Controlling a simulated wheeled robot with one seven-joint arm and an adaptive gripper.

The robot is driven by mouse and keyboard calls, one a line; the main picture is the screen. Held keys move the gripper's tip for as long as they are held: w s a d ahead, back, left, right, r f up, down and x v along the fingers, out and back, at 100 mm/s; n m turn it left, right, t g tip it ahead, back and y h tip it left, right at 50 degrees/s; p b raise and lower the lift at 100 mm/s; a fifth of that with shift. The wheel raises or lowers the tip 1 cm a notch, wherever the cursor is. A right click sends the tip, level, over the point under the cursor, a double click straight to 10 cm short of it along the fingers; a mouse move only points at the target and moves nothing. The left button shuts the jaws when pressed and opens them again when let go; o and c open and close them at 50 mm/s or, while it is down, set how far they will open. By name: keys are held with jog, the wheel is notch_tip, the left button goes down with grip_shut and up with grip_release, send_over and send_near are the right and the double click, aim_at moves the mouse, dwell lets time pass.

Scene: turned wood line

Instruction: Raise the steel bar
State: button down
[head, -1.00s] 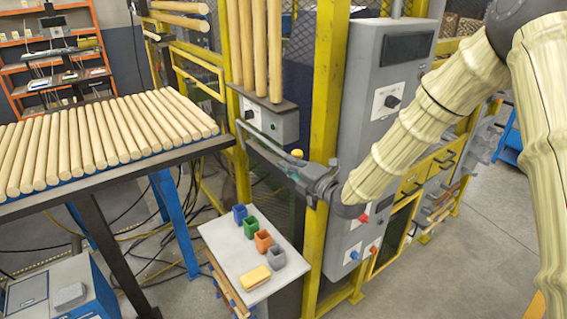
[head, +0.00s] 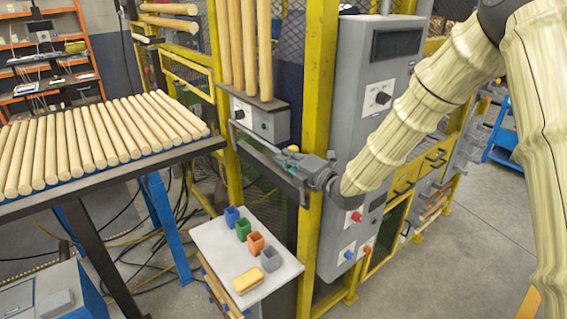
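The steel bar (head: 257,140) is a thin grey bar. It runs from the left side of a small grey control box (head: 262,119) down and right to my gripper. My gripper (head: 298,165) is at the bar's right end, in front of a yellow post, and its dark fingers overlap the bar there. The fingers and the bar are small and of similar grey, so I cannot tell whether the fingers are closed around it. The far end of the bar is partly hidden by the gripper.
A tall grey cabinet (head: 372,100) with knobs and buttons stands close behind my arm. A white table (head: 215,240) with several small coloured bins is below the gripper. A rack of wooden rods (head: 100,140) is at left, and yellow posts (head: 313,230) frame the machine.

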jog(key=shift+w+r, duration=0.1)
jog(key=s+a+b, duration=0.2)
jog(key=a+b, duration=0.1)
jog(key=a, duration=0.1)
jog(key=b+v, duration=0.4)
jog(key=v, duration=0.6)
jog(key=s+d+f+m+g+h, duration=0.25)
jog(key=s+f+m, duration=0.2)
jog(key=f, duration=0.65)
jog(key=s+d+f+m+g+h, duration=0.1)
jog(key=s+d+f+m+h, duration=0.15)
jog(key=f+m, duration=0.65)
jog(key=s+d+f+m+g+h, duration=0.2)
jog(key=s+d+f, duration=0.25)
jog(key=f, duration=0.95)
jog(key=s+d+f+m+g+h, duration=0.1)
jog(key=s+f+m, duration=0.3)
jog(key=s, duration=0.6)
jog(key=s+d+f+m+g+h, duration=0.2)
jog(key=s+d+f+m+g, duration=0.2)
jog(key=s+f, duration=0.4)
jog(key=s+d+f+m+g+h, duration=0.1)
jog(key=s+d+f+m+g, duration=0.2)
jog(key=s, duration=1)
notch_tip(320, 180, down, 4)
jog(key=shift+s+r+m, duration=0.1)
jog(key=shift+s+m, duration=0.15)
jog(key=shift+m, duration=0.8)
